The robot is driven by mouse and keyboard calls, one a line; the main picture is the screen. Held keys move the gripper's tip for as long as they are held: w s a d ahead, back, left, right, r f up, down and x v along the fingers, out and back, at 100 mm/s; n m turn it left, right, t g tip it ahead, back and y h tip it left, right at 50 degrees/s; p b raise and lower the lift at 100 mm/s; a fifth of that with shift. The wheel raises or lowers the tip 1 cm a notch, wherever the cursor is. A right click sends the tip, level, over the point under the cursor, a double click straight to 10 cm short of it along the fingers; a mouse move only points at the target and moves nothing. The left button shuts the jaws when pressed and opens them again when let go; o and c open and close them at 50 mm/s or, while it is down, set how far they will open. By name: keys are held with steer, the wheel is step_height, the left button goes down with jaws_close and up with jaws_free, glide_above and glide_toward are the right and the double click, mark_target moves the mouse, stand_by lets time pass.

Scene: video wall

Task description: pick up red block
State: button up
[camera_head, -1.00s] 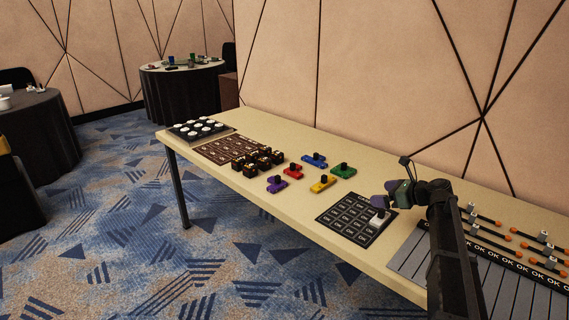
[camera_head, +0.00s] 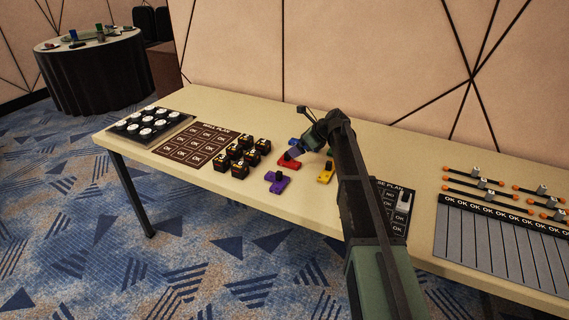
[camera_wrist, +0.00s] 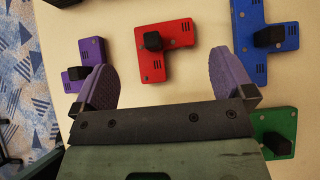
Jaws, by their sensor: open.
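The red block (camera_head: 286,163) lies on the long table, between the purple block (camera_head: 278,183) and the yellow block (camera_head: 326,173). In the wrist view the red block (camera_wrist: 165,50) is an L shape with a black knob on top. My gripper (camera_head: 294,152) hangs over the red block in the head view. In the wrist view its two purple fingers (camera_wrist: 160,82) are wide apart and empty. The red block shows beyond the gap between them, apart from the fingers.
The purple block (camera_wrist: 88,60) is close to the left finger, the blue block (camera_wrist: 269,38) close to the right. A green block (camera_wrist: 281,130) is partly hidden at lower right.

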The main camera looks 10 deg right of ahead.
mark_target(286, 153)
steer(key=b+x, duration=0.1)
steer(key=x, duration=0.1)
steer(key=shift+w+f, duration=0.1)
steer(key=shift+f, duration=0.35)
steer(key=shift+w+a+f, duration=0.1)
steer(key=shift+w+a, duration=0.05)
steer(key=shift+a, duration=0.15)
steer(key=b+x, duration=0.4)
steer(key=x, duration=0.1)
steer(key=shift+w+d+f, duration=0.1)
steer(key=shift+w, duration=0.05)
steer(key=shift+r, duration=0.2)
steer(key=c, duration=0.8)
